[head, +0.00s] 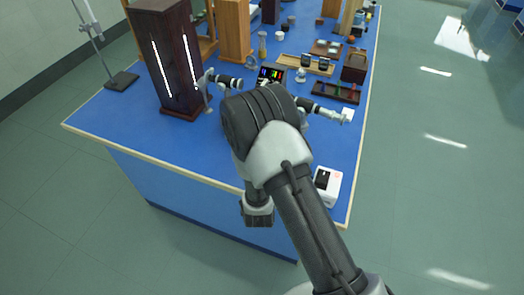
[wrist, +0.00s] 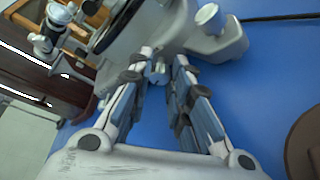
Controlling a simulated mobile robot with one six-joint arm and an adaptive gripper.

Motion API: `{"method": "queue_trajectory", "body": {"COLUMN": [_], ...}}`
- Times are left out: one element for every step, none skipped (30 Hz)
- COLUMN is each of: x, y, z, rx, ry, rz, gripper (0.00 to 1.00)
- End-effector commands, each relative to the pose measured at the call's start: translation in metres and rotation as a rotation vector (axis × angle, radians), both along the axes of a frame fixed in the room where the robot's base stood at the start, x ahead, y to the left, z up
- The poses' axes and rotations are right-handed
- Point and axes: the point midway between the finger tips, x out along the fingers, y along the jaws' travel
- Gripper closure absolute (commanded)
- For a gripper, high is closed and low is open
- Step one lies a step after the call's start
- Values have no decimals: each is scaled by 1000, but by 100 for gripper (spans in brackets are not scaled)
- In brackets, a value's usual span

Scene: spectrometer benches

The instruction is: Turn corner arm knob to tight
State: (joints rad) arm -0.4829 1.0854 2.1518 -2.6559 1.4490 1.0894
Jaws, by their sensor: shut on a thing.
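In the wrist view my gripper (wrist: 164,64) reaches up from the bottom with its two fingers around a small grey knob (wrist: 158,73) at the pale grey instrument body. The fingers are closed in on this knob. A larger silver knob (wrist: 208,18) sits on the same body to the right, apart from the fingers. In the head view the spectrometer shows only as a left tube (head: 226,81) and a right tube (head: 325,112). My arm hides its middle, my gripper and the held knob there. The knob's tightness cannot be seen.
A dark wooden housing with bright slits (head: 179,40) stands left of the spectrometer, and a metal stand (head: 122,80) is farther left. A white box (head: 327,185) is near the right front edge. Racks (head: 335,92) and small items crowd the back. The front left bench is clear.

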Motion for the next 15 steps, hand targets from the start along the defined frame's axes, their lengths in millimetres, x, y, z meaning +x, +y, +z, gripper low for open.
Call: {"method": "queue_trajectory", "body": {"x": [0,0,0,0,0,0,0,0,0,0,0,0,0,0,0], "y": [-1,-1,-1,-1,-1,-1,-1,-1,-1,-1,-1,-1,-1,-1,-1], "z": [-1,-2,-2,-1,-2,-1,-1,-2,-2,-2,-2,-2,-2,-2,-2], "rx": [26,42,62,77,89,105,116,125,136,143,148,156,160,164,168], "ry": [-9,-14,-22,-28,-33,-38,-43,-46,-50,-53,-54,-57,-59,-61,-62], "rz": [-1,-1,0,-1,-1,-2,-2,-2,-2,-2,-1,-2,-2,-2,-2], "gripper": [100,100,100,100,100,100,100,100,100,100,100,100,100,100,100]}}
